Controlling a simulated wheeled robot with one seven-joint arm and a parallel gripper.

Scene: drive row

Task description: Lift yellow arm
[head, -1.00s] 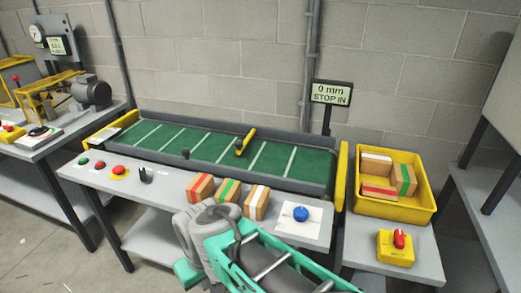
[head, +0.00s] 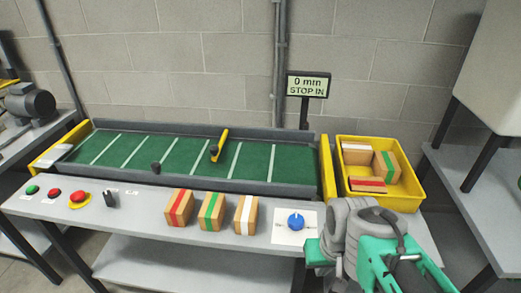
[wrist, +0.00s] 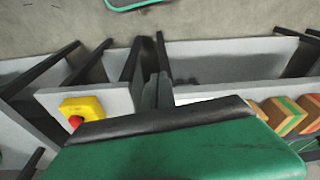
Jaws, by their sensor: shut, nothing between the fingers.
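The yellow arm (head: 220,144) is a short bar at the middle of the green conveyor belt (head: 185,162). It slants up from a dark knob (head: 214,151) at its near end. My gripper's closed dark fingers (wrist: 157,92) show in the wrist view, beyond my green and black hand, over the bench edge and floor. They hold nothing and are apart from the yellow arm, which is not visible in the wrist view. In the head view my arm is at the lower right, and the fingertips cannot be made out.
Boxes with red, green and white stripes (head: 210,210) stand along the bench front. A blue knob (head: 296,221) sits to their right. A yellow bin (head: 412,192) holds several boxes. A sign (head: 307,86) reads "0 mm STOP IN". A yellow red-button box (wrist: 82,108) shows in the wrist view.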

